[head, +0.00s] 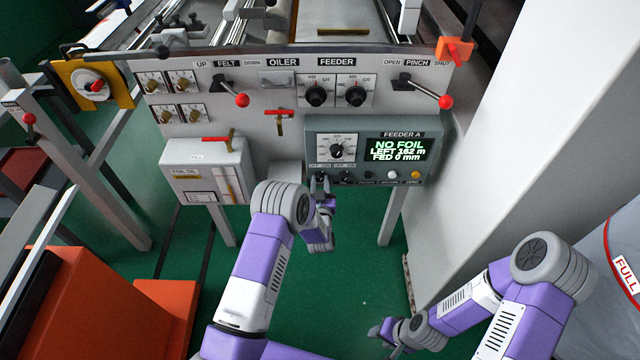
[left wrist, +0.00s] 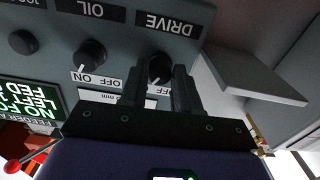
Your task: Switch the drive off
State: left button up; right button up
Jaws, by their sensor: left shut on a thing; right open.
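The feeder panel (head: 312,128) is a grey box with a lit display (head: 397,149) reading NO FOIL, LEFT 162 m, FED 0 mm. The black drive knob (left wrist: 160,67) sits under its DRIVE label, upside down in the left wrist view. My left gripper (head: 322,184) reaches the panel's lower left corner; in the left wrist view its fingers (left wrist: 160,85) are shut on the drive knob. One OFF label shows between the fingers; the knob's pointer is hidden. My right gripper (head: 384,332) is open and empty, low and away from the panel.
The oil knob (left wrist: 90,54) sits close beside the drive knob, its pointer towards ON. A grey foil oil box (head: 205,160) with a red lever stands left of the panel. Red-ended levers (head: 446,102) stick out above. Green floor (head: 365,270) is open below.

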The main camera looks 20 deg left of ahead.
pick_arm(q)
jog(key=n, duration=1.1)
jog(key=shift+d, duration=0.1)
jog(key=shift+n, duration=0.4)
dwell(0.3)
jog(key=o, duration=1)
jog(key=shift+o, duration=0.2)
jog(key=p+v, duration=0.2)
jog(key=v, duration=0.5)
jog(key=shift+s, duration=0.35)
